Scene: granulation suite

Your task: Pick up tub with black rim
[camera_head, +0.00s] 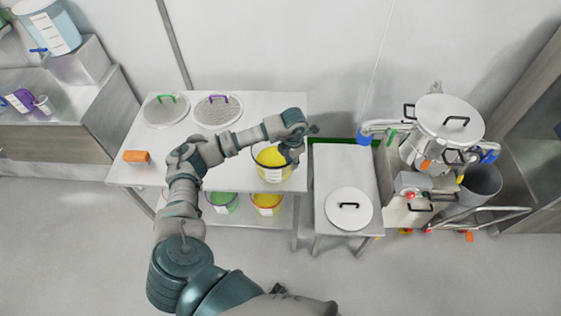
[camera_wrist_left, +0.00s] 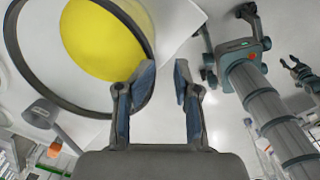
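A clear tub with a black rim (camera_head: 257,165) and yellow contents stands at the right end of the white table. In the left wrist view its black rim (camera_wrist_left: 20,62) and yellow contents (camera_wrist_left: 98,38) fill the upper left. My left gripper (camera_head: 287,153) is over the tub's right side and hides part of its rim. In the left wrist view the gripper (camera_wrist_left: 167,82) is open and its left finger overlaps the rim. I cannot tell whether it touches. A grey and teal arm shows at the right there; whether its dark end pieces are my right gripper is unclear.
The table (camera_head: 236,184) also holds two round lids (camera_head: 163,112) (camera_head: 217,112) and an orange block (camera_head: 136,156). Green (camera_head: 222,201) and yellow (camera_head: 266,203) tubs are below.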

